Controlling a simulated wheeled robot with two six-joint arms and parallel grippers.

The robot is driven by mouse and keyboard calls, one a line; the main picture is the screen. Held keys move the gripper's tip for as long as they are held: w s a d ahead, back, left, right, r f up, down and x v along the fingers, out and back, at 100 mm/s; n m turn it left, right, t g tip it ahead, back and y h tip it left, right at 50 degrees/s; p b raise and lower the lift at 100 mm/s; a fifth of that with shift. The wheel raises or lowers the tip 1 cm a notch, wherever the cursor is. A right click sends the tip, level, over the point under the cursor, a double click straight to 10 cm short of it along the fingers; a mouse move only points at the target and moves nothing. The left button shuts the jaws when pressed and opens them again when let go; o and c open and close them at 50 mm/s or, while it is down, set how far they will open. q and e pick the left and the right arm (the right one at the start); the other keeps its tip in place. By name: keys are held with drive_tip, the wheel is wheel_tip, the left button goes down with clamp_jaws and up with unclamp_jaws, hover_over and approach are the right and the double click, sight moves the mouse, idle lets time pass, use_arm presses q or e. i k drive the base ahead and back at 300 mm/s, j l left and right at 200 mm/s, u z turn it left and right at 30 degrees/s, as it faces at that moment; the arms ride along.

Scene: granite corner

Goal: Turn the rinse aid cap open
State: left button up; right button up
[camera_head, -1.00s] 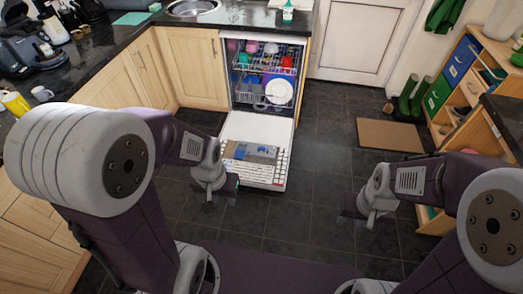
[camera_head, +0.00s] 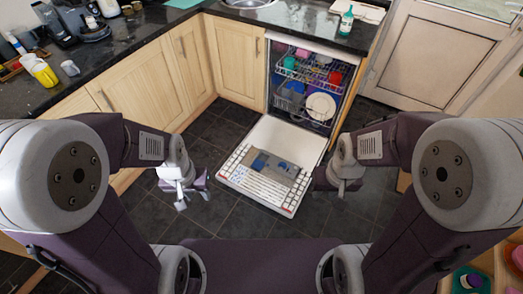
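The dishwasher stands open under the counter, its door (camera_head: 258,145) folded down flat. On the door's inner face is a grey dispenser panel with blue parts (camera_head: 268,168). The rinse aid cap is too small to make out there. My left gripper (camera_head: 183,197) hangs left of the door, over the floor and apart from it. Its fingers point down with nothing seen between them. My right gripper (camera_head: 340,190) is just right of the door's right edge. Its fingertips are too small and dark to read.
Loaded racks (camera_head: 310,85) with a white plate and cups are inside the dishwasher. A dark counter (camera_head: 120,50) runs along the left and back, with a green-white bottle (camera_head: 346,20) on it. Dark tiled floor (camera_head: 235,218) is free before the door.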

sight(283, 165)
drive_tip(key=i+l+u, duration=0.2)
drive_tip(key=l+u, duration=0.2)
drive_tip(key=i+l+u, duration=0.15)
drive_tip(key=l+u, duration=0.2)
drive_tip(key=l, duration=0.15)
drive_tip(key=i+l+u, duration=0.1)
drive_tip(key=l+u, duration=0.3)
drive_tip(key=l, duration=0.15)
drive_tip(key=l+u, duration=0.75)
drive_tip(key=l, duration=0.3)
drive_tip(key=k+l+u, duration=0.2)
drive_tip(key=l+u, duration=0.2)
drive_tip(key=k+l+u, duration=0.2)
drive_tip(key=l+u, duration=0.15)
drive_tip(key=l, duration=0.25)
drive_tip(key=k+l+u, duration=0.25)
drive_tip(key=l+u, duration=0.15)
